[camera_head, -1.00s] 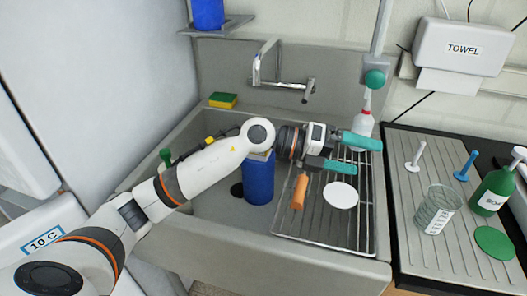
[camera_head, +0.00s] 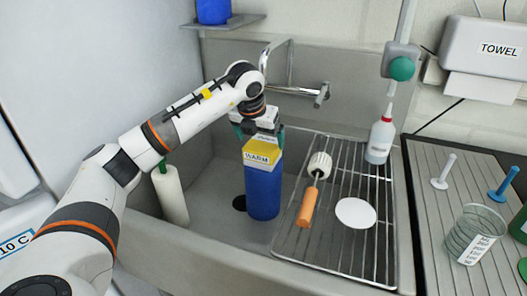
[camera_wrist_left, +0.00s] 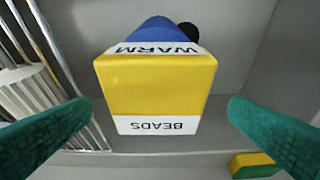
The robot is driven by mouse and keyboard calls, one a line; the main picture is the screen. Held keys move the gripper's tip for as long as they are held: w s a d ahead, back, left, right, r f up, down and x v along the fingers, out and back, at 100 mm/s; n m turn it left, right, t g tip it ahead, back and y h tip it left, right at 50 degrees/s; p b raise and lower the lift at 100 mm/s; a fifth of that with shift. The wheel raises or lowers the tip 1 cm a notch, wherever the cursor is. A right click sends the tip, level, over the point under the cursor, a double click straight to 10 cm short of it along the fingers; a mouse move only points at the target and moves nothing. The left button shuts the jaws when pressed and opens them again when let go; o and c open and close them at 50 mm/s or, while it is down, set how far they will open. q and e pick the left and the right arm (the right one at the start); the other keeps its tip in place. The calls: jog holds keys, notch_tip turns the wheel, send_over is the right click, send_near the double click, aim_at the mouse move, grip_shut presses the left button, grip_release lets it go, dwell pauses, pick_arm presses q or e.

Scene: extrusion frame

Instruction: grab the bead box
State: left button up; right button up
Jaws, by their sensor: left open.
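The bead box (camera_head: 262,152) is yellow with a white label reading WARM. It sits on top of a blue cylinder (camera_head: 263,190) standing in the sink. In the left wrist view the bead box (camera_wrist_left: 157,88) also shows a white strip reading BEADS. My left gripper (camera_head: 259,131) is open just above and behind the box. In the left wrist view its teal fingers (camera_wrist_left: 160,108) stand apart to either side of the box, with a gap on each side. My right gripper is not in view.
The faucet (camera_head: 300,88) is behind the box. To the right, a wire rack (camera_head: 335,235) holds an orange-handled brush (camera_head: 308,205), a white disc (camera_head: 355,213) and a bottle (camera_head: 380,140). A sponge (camera_wrist_left: 255,164) is behind.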

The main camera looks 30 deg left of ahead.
aim_at(263, 144)
pick_arm(q)
jog(key=shift+p+x, duration=0.6)
jog(key=shift+x, duration=2.6)
jog(key=shift+w+d+r, duration=0.1)
jog(key=c, duration=1)
jog(key=shift+c, duration=0.4)
jog(key=shift+r, duration=0.1)
